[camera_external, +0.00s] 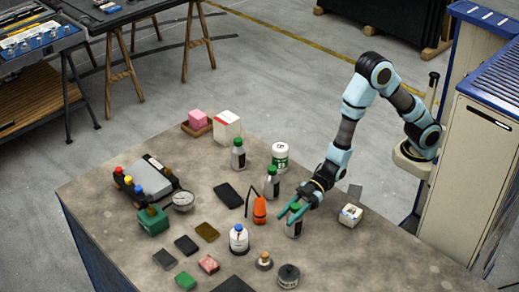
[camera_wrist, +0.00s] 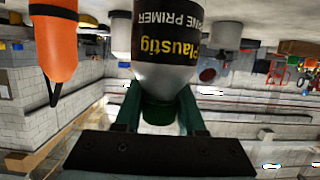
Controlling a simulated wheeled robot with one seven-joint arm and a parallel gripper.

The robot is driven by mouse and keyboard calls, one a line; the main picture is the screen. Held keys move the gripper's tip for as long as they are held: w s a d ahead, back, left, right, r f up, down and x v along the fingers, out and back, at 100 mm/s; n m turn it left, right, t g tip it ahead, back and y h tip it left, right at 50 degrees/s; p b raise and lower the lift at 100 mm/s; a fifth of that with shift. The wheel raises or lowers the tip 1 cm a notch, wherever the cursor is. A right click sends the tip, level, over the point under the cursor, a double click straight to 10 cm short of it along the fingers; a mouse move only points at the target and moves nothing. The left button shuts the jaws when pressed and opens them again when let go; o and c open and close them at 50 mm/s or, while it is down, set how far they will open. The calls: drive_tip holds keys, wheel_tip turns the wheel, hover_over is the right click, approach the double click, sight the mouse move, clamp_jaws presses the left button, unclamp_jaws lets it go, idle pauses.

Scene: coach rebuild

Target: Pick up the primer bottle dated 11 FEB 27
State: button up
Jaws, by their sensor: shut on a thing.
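My gripper (camera_external: 294,211) has its teal fingers closed around the green-capped top of a primer bottle (camera_external: 293,229). In the wrist view my gripper (camera_wrist: 161,108) is around the green cap, and the grey bottle (camera_wrist: 165,77) has a black label reading "Plaustig" and "PRIMER", upside down in the picture. No date is readable on it. Two similar green-capped bottles stand on the bench, one at the back (camera_external: 238,158) and one nearer the middle (camera_external: 271,189). Their labels are too small to read. I cannot tell whether the held bottle touches the bench.
An orange bottle (camera_external: 259,211) stands just left of the held one; it also shows in the wrist view (camera_wrist: 56,45). A white blue-capped bottle (camera_external: 239,242), a white-and-green tub (camera_external: 280,157), a small box (camera_external: 350,215) and a dark round tin (camera_external: 289,276) are around.

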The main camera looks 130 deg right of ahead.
clamp_jaws()
drive_tip(key=shift+r, duration=0.1)
idle(0.3)
